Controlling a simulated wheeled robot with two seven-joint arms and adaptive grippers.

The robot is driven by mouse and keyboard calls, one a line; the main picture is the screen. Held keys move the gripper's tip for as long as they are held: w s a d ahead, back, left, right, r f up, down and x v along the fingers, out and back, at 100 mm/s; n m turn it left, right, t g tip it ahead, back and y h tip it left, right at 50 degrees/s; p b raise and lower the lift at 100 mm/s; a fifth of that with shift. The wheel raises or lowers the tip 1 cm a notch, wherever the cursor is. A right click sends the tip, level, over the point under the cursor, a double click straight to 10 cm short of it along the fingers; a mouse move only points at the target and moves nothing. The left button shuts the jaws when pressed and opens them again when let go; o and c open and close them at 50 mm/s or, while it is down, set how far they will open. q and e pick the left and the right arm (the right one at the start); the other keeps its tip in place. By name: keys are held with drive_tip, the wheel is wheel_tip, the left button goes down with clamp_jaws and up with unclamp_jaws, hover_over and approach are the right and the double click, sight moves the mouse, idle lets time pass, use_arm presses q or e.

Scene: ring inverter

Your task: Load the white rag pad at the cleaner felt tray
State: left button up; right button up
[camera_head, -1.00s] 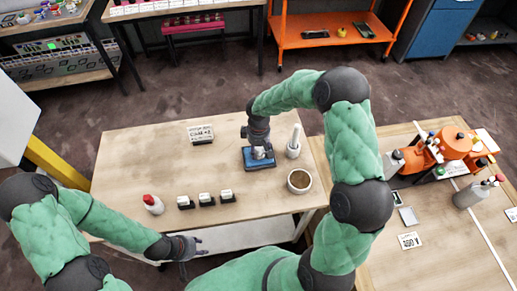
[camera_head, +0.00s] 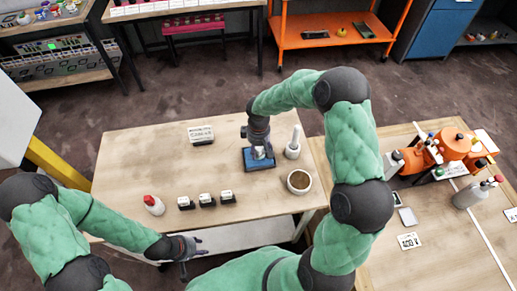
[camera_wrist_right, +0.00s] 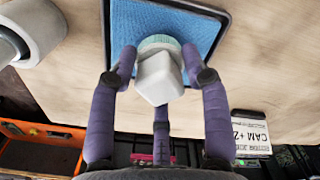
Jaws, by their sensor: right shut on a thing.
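The cleaner felt tray (camera_head: 246,166) is a dark-rimmed tray with a blue felt surface on the wooden table. It also shows in the right wrist view (camera_wrist_right: 207,45). My right gripper (camera_head: 262,149) is over the tray, its fingers shut around the white rag pad (camera_wrist_right: 160,77). The pad has a pale block-like body and a teal-green rim at its felt end. It stands over the blue felt; whether it touches cannot be told for certain. My left gripper (camera_head: 192,247) is empty near the table's front edge, its fingers spread.
A mug with brown contents (camera_head: 299,181) and a white holder (camera_head: 293,146) stand right of the tray. A label sign (camera_head: 201,135) is behind left. Three small black-and-white blocks (camera_head: 207,200) and a red-capped bottle (camera_head: 153,204) stand in front. The table's left part is clear.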

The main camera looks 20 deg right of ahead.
drive_tip(key=shift+r+p, duration=1.95)
drive_tip(key=shift+r, duration=1.2)
drive_tip(key=shift+f, duration=0.1)
